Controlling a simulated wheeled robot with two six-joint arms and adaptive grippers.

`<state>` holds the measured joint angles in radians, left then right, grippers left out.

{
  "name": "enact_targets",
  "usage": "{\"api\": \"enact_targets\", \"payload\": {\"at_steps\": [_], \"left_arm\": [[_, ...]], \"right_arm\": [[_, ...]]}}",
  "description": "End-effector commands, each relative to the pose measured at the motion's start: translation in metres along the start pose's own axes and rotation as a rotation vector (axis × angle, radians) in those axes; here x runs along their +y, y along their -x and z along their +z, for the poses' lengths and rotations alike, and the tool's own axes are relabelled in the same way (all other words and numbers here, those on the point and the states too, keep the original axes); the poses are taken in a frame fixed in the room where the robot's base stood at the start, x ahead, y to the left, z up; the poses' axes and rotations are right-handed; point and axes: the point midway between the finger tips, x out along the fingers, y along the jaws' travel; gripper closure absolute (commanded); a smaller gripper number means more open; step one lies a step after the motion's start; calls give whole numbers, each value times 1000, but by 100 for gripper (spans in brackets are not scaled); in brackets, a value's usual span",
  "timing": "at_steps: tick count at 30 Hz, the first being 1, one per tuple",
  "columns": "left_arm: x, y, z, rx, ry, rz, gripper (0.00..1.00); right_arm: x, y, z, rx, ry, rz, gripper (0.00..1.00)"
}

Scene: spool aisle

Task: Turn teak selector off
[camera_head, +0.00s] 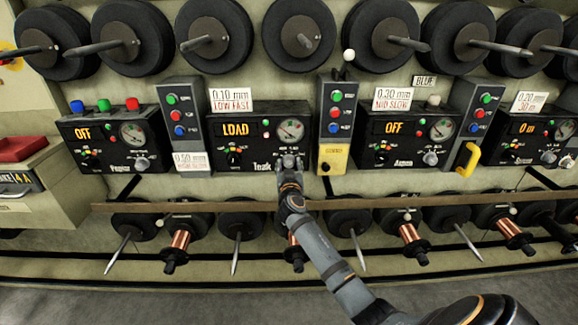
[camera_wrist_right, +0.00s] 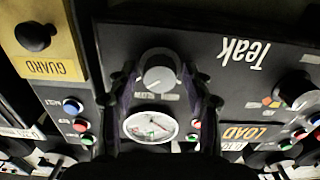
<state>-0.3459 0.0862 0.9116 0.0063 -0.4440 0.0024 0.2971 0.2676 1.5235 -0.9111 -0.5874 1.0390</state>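The Teak panel (camera_head: 210,135) stands in the middle of the head view, and its lit display (camera_head: 236,129) reads LOAD. A black selector knob (camera_head: 234,158) ringed by coloured dots sits at the panel's lower left. In the right wrist view the panel is upside down, with this black knob (camera_wrist_right: 294,86) at the right. My right gripper (camera_head: 290,163) is at the panel's lower right, away from the black knob. In the wrist view its open fingers (camera_wrist_right: 162,98) stand either side of a silver knob (camera_wrist_right: 158,78), with visible gaps. My left gripper is not in view.
A yellow GUARD box (camera_head: 333,159) with a black knob is right of the Teak panel. A round gauge (camera_wrist_right: 150,126) is beside the silver knob. A long rail (camera_head: 420,201) runs below, above copper spools (camera_head: 180,239). Black spools (camera_head: 302,36) line the top.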

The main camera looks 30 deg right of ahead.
Motion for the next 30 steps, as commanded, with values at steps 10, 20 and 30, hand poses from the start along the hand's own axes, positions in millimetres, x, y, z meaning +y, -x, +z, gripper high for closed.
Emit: {"api": "enact_targets", "payload": {"at_steps": [10,20,30], "left_arm": [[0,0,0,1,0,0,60],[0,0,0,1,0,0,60],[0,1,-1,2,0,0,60]], "right_arm": [[0,0,0,0,0,0,97],[0,0,0,-1,68,0,97],[-1,0,0,-1,336,0,97]]}}
